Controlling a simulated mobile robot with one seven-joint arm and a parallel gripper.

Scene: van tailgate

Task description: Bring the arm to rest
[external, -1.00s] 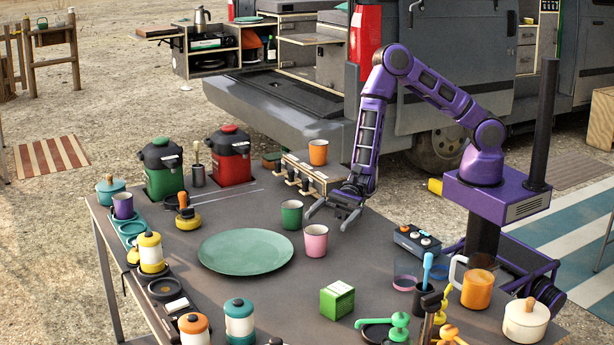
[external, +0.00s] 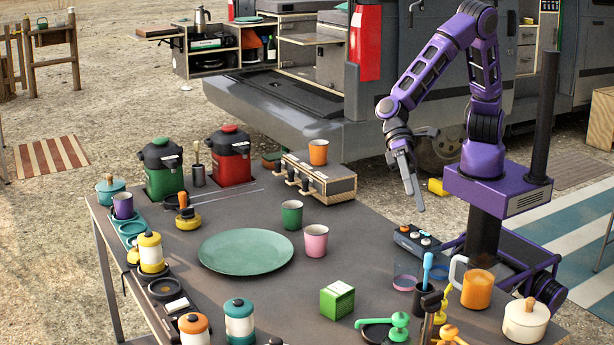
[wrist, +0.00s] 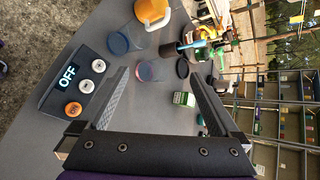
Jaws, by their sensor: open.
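My gripper (external: 413,182) is at the end of my purple arm, above the right edge of the table in the external view. It points downward and is empty. In the wrist view my gripper (wrist: 163,92) shows its two dark fingers spread apart, with nothing between them but the table and distant objects. My arm is folded, with its elbow high and the forearm hanging on the left of my base. The gripper is clear of the table items.
A control box (external: 416,240) reading OFF in the wrist view (wrist: 80,83) lies near the gripper. The pink cup (external: 315,240), green cup (external: 291,214) and teal plate (external: 245,252) stand left. An orange pitcher (external: 478,289) stands nearer the camera.

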